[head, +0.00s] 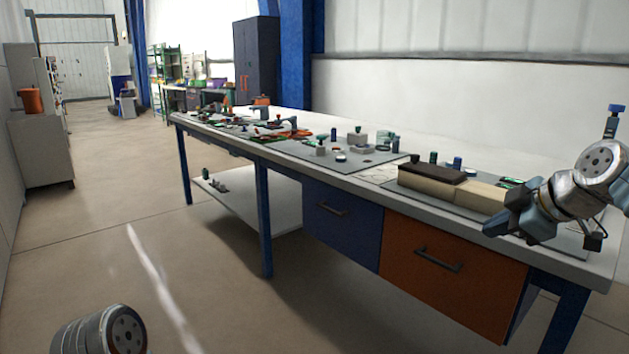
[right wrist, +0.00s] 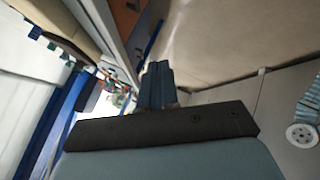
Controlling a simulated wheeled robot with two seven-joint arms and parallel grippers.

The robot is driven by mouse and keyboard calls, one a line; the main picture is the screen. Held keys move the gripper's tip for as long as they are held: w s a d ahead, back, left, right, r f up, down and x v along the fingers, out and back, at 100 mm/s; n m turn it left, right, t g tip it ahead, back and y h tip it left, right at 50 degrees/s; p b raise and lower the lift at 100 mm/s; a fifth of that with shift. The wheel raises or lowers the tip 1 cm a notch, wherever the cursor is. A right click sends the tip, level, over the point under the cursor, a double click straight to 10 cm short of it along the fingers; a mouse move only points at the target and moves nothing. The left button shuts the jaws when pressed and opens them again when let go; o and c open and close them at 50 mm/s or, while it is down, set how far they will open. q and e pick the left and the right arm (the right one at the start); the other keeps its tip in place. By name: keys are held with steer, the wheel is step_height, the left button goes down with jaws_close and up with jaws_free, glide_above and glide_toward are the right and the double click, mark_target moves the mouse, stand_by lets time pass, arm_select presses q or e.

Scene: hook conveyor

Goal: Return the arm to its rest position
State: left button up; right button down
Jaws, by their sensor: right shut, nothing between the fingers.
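My right gripper (head: 513,226) shows at the right of the head view, in front of the near right end of the workbench. It also shows in the right wrist view (right wrist: 158,84), where its two blue fingers are together with nothing between them. The right arm comes in from the right edge of the head view. At the lower left of the head view a grey rounded joint of my left arm (head: 100,332) shows; the left gripper itself is out of view.
A long workbench (head: 290,165) with tools and small parts on top runs from the centre to the right. It has a blue drawer (head: 340,225) and an orange drawer (head: 450,275). A beige box with a dark top (head: 450,186) sits near the gripper. The floor to the left (head: 100,220) is clear.

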steer(key=w+a+f+m+g, duration=0.1)
steer(key=w+a+f+m, duration=0.15)
steer(key=f, duration=0.65)
steer(key=w+a+f+m+g, duration=0.1)
steer(key=w+a+f, duration=0.15)
steer(key=f, duration=0.65)
steer(key=s+a+f+m+g, duration=0.15)
steer(key=a+f, duration=0.25)
steer(key=f, duration=0.8)
steer(key=s+a+f+m+g, duration=0.1)
steer(key=s+a+f+m, duration=0.2)
steer(key=f, duration=0.8)
steer(key=s+a+f+m+g, duration=0.1)
steer(key=s+a+f+m, duration=0.2)
steer(key=s+f, duration=0.5)
steer(key=s+a+f+m+g, duration=0.2)
steer(key=s+a+f, duration=0.4)
steer(key=s, duration=0.8)
step_height(320, 180, down, 3)
steer(key=shift+a+f+m+y, duration=0.25)
steer(key=shift+m+y, duration=0.15)
steer(key=shift+m, duration=0.5)
